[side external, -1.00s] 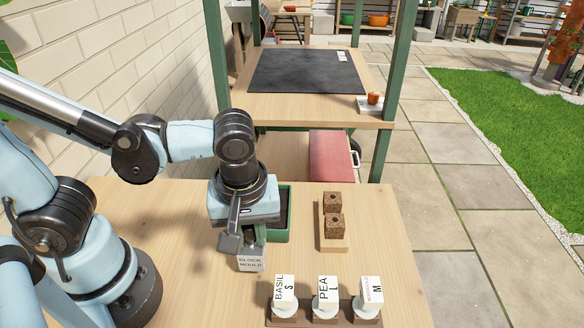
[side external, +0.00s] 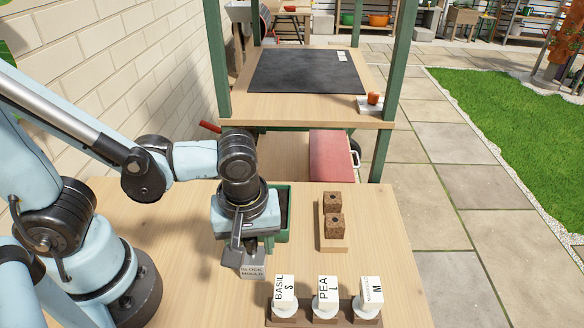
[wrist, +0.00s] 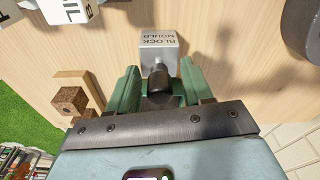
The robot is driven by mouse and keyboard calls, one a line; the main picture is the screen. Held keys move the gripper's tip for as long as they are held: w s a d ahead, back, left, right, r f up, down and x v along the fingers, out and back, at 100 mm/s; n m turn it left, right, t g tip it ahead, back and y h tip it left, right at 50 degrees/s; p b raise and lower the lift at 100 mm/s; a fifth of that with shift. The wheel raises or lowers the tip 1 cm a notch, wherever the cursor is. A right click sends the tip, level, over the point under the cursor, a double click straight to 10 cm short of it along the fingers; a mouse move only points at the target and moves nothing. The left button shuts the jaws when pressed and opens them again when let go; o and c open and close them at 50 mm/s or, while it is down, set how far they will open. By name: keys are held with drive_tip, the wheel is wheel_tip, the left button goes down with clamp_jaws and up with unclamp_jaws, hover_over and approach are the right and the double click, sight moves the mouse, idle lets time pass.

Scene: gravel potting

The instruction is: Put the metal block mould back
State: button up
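The metal block mould (side external: 253,271) is a small grey block with BLOCK MOULD lettered on its face and a dark handle. My gripper (wrist: 160,88) points down with its green fingers either side of the handle, and the mould (wrist: 159,42) hangs from it near the front of the wooden table. In the side view my gripper (side external: 243,250) partly hides the mould. I cannot tell whether the mould's underside touches the table.
A green tray of dark soil (side external: 283,236) stands just behind my gripper. A wooden tray (side external: 334,245) with two brown soil blocks (side external: 333,222) is to the right. A dark rack (side external: 340,321) with three labelled white pieces (side external: 326,289) stands at the front right.

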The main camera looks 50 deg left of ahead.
drive_tip(key=shift+r, duration=0.1)
wheel_tip(320, 180, up, 12)
drive_tip(key=d, duration=0.1)
drive_tip(key=w+a+f+m+t, duration=0.1)
drive_tip(key=w+a+m+t, duration=0.2)
drive_tip(key=a+m, duration=0.2)
drive_tip(key=w+a+f+m+t+h, duration=0.1)
drive_tip(key=w+a+m+t, duration=0.2)
drive_tip(key=a+m, duration=0.3)
drive_tip(key=shift+w+a+f+t, duration=0.3)
drive_tip(key=shift+w+a+f, duration=0.1)
drive_tip(key=shift+w, duration=0.25)
idle(1.4)
